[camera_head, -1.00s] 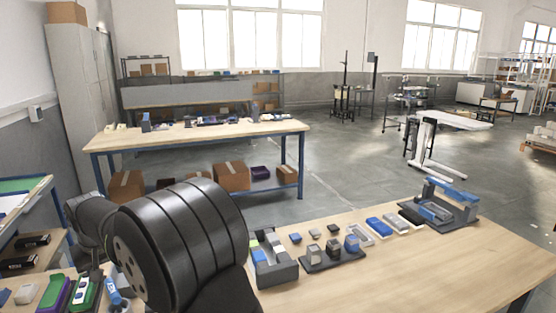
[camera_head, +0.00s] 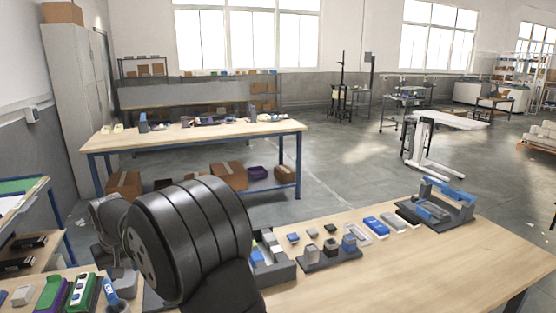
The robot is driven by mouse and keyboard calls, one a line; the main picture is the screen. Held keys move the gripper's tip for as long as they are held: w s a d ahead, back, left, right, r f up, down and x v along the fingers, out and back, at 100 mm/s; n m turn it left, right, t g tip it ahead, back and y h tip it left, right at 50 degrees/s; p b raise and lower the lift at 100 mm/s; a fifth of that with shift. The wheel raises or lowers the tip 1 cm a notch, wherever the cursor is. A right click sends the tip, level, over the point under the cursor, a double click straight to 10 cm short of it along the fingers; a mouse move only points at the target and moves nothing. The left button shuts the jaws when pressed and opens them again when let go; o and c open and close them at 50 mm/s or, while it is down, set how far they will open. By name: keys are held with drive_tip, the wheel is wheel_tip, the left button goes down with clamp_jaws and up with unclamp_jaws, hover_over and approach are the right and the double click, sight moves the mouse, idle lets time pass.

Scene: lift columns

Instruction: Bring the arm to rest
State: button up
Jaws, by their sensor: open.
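My arm shows at the lower left as a large dark ribbed joint (camera_head: 185,240), with a smaller grey link (camera_head: 112,225) behind it to the left. The arm stands over the left part of the near wooden workbench (camera_head: 400,270). I cannot make out my gripper or its fingers; the large joint covers part of the view there.
A fixture with a blue bar (camera_head: 447,191) stands at the bench's far right. Several small blocks sit in a dark tray (camera_head: 330,257), beside a grey holder (camera_head: 268,270). Coloured parts, including a green one (camera_head: 82,292), lie at the lower left. The bench's front right is clear.

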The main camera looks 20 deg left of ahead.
drive_tip(key=w+d+r+m+t+h, duration=0.1)
drive_tip(key=w+d+m, duration=0.2)
drive_tip(key=w+d, duration=0.6)
drive_tip(key=w+d+r+m+h, duration=0.1)
drive_tip(key=w+d+m, duration=0.35)
drive_tip(key=w, duration=0.85)
drive_tip(key=w+d+r+m+t, duration=0.1)
drive_tip(key=w+d+m, duration=0.2)
drive_tip(key=w+d, duration=0.6)
drive_tip(key=w+d+m, duration=0.2)
drive_tip(key=w+d, duration=0.3)
drive_tip(key=d, duration=0.3)
drive_tip(key=w+d+f+m+h, duration=0.1)
drive_tip(key=w+d+m, duration=0.1)
drive_tip(key=w+d, duration=0.3)
drive_tip(key=w+d+f+m+h, duration=0.1)
drive_tip(key=w+d+m, duration=0.2)
drive_tip(key=d, duration=0.9)
drive_tip(key=w, duration=0.3)
drive_tip(key=shift+d, duration=0.4)
drive_tip(key=s+a+r+n, duration=0.1)
drive_tip(key=s+a, duration=0.3)
drive_tip(key=a, duration=0.6)
drive_tip(key=s+a+r+n, duration=0.1)
drive_tip(key=s+a+n, duration=0.2)
drive_tip(key=a, duration=0.6)
drive_tip(key=shift+s+a+y, duration=0.35)
drive_tip(key=shift+s+y, duration=0.05)
drive_tip(key=shift+s, duration=0.45)
